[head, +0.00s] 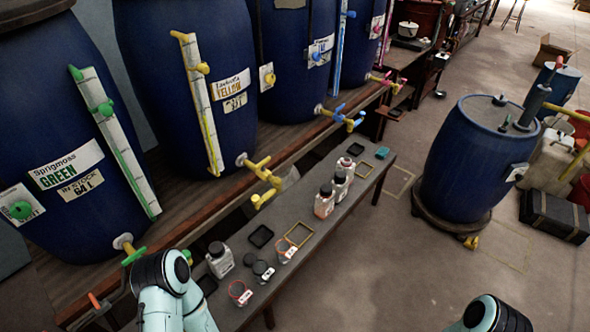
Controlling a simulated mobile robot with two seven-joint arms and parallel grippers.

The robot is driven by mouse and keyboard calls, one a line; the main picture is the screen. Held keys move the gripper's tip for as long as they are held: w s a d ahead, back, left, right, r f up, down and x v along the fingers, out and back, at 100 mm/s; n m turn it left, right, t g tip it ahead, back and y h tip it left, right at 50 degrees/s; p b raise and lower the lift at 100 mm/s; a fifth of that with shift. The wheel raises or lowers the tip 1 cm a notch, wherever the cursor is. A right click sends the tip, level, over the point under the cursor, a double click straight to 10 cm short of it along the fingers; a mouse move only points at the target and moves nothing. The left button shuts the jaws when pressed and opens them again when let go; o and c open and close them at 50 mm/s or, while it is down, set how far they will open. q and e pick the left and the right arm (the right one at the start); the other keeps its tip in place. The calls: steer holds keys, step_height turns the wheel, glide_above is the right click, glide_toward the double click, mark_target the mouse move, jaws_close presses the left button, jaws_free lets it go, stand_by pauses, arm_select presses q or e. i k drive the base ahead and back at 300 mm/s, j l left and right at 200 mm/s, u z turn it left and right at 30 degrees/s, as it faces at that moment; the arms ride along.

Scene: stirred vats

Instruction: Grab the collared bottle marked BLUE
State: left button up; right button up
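Three small bottles with dark caps stand close together toward the far part of the narrow grey bench: a reddish-tinted one (324,204), a pale one (340,188) and a far one (346,167). Another pale bottle (220,263) with a black cap stands at the near end, beside my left arm. Small white tags show on the bottles, but their lettering is too small to read, so I cannot tell which is marked BLUE. My left and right arm links show at the bottom edge; neither gripper's fingers are in view.
Loose tagged rings (240,294), black caps (263,271), a dark tray (260,236) and a yellow-framed square (299,234) lie on the bench (318,245). Large blue vats with taps (263,172) stand behind. A blue drum (467,160) stands right; the floor between is clear.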

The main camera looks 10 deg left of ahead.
mark_target(345, 164)
steer(key=i+u, duration=0.1)
steer(key=u, duration=0.3)
steer(key=l+u, duration=0.15)
steer(key=u, duration=0.2)
steer(key=i+l+u, duration=0.1)
steer(key=u, duration=0.3)
steer(key=l+u, duration=0.2)
steer(key=u, duration=0.2)
steer(key=i+l+u, duration=0.1)
steer(key=l+u, duration=0.9)
steer(key=l, duration=0.25)
steer(key=k+l+u, duration=0.2)
steer(key=l, duration=0.2)
steer(key=l+u, duration=0.15)
steer(key=l, duration=0.25)
steer(key=k+l, duration=0.15)
steer(key=l, duration=0.25)
steer(key=k+l, duration=0.1)
steer(key=l, duration=0.35)
steer(key=k+l, duration=0.15)
steer(key=l, duration=0.25)
steer(key=k+l+u, duration=0.1)
steer(key=l, duration=0.35)
steer(key=k+l, duration=0.15)
steer(key=l, duration=0.25)
